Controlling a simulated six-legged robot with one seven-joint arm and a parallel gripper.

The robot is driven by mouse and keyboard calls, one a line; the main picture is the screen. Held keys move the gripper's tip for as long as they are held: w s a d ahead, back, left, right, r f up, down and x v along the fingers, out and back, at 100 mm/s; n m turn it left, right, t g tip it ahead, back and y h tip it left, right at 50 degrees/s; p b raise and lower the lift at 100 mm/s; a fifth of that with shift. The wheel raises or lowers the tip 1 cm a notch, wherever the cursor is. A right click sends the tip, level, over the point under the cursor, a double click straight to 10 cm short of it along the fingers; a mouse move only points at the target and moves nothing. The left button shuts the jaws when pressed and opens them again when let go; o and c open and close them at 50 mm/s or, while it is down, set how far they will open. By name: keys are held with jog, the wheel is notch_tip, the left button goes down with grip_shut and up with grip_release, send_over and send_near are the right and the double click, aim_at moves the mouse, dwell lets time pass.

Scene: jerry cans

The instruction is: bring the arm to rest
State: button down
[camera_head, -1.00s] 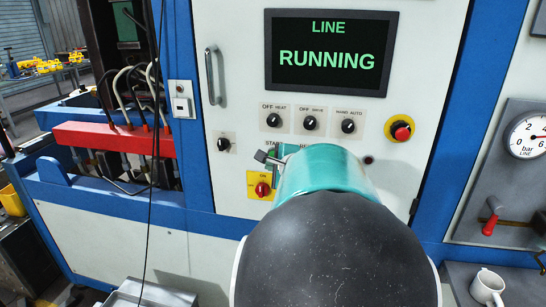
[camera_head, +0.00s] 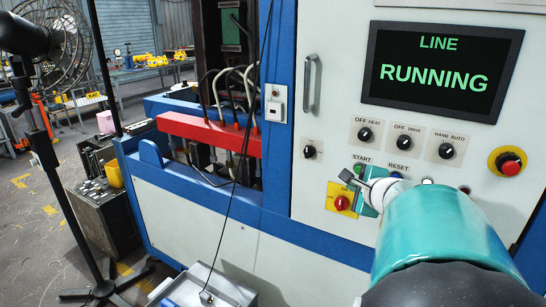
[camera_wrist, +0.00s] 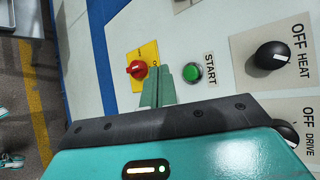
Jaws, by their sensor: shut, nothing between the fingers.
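My gripper (camera_head: 367,200) is in front of the white control panel, between the red knob and the START button in the head view. In the wrist view its two teal fingers (camera_wrist: 160,80) are close together with nothing between them. The red knob (camera_wrist: 137,69) on its yellow plate is left of the fingertips. The green START button (camera_wrist: 192,72) is just right of them. The head view also shows the red knob (camera_head: 342,203). I cannot tell the gap between the fingertips and the panel. My teal and black arm hides the panel's lower right.
The screen (camera_head: 442,72) reads LINE RUNNING. A red emergency button (camera_head: 510,166) and several black knobs are on the panel. A red bar (camera_head: 208,133) with cables is to the left. A fan on a stand (camera_head: 52,160) and a cart (camera_head: 105,205) stand farther left.

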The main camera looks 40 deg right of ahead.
jog(key=w+a+n+y, duration=0.2)
jog(key=a+n, duration=0.2)
jog(key=a, duration=0.4)
jog(key=w+a+n+g+y, duration=0.1)
jog(key=w+a+n+y, duration=0.1)
jog(key=a+n, duration=0.35)
jog(key=w+a+n+y, duration=0.1)
jog(key=a+n+y, duration=0.1)
jog(key=a, duration=0.7)
jog(key=s+a+f+n+g, duration=0.2)
jog(key=s+a+n, duration=0.3)
jog(key=a+n, duration=0.2)
jog(key=s+a+f+n+g, duration=0.3)
jog(key=s+a+n, duration=0.3)
jog(key=a+n, duration=0.2)
jog(key=shift+a, duration=1.25)
jog(key=shift+f+n, duration=0.1)
jog(key=shift+n, duration=0.15)
